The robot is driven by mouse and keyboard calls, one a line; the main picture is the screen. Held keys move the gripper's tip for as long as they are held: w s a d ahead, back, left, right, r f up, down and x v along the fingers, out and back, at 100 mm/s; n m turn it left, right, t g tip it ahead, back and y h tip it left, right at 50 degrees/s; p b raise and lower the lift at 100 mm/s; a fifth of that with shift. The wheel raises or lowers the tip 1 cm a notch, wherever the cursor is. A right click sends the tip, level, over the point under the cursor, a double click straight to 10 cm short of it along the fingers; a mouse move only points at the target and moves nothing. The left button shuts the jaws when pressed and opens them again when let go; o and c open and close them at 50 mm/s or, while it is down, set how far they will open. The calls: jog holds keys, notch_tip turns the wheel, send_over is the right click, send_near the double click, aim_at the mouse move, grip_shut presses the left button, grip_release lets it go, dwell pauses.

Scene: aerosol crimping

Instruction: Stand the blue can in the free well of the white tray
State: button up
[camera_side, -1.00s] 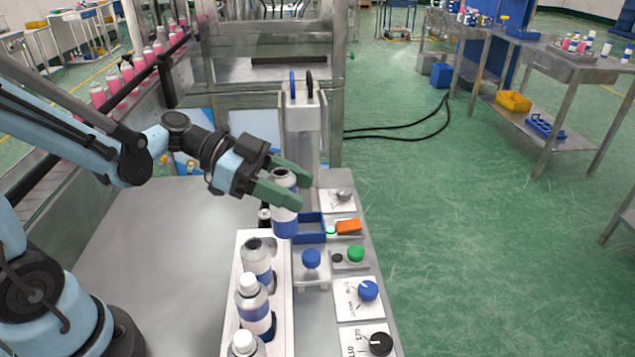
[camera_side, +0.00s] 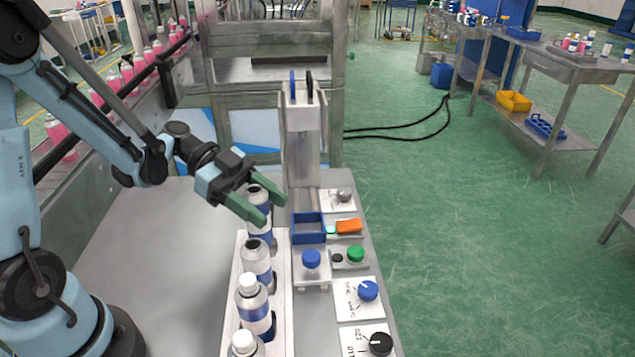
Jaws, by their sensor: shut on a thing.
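The blue can (camera_side: 257,195), silver-white with a blue band, is upright between the fingers of my gripper (camera_side: 272,212). The gripper is shut on its upper part. The can is over or at the far end of the white tray (camera_side: 283,315). Its base is hidden behind the nearest can, so I cannot tell whether it touches the well. An open-topped can (camera_side: 257,259) stands just in front of it in the tray. Two white-capped cans (camera_side: 254,306) stand nearer the camera.
Right of the tray are a crimping stand (camera_side: 301,130), a blue bin (camera_side: 308,228), a blue knob (camera_side: 311,259), a green button (camera_side: 355,254) and an orange switch (camera_side: 349,226). The grey bench top (camera_side: 150,250) left of the tray is clear.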

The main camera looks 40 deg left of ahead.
aim_at(269, 225)
jog(key=shift+f, duration=2)
jog(key=o, duration=0.9)
jog(key=shift+f, duration=0.1)
jog(key=shift+c, duration=0.2)
jog(key=shift+a+r, duration=0.1)
jog(key=shift+r, duration=0.1)
jog(key=v, duration=0.7)
jog(key=shift+r, duration=0.1)
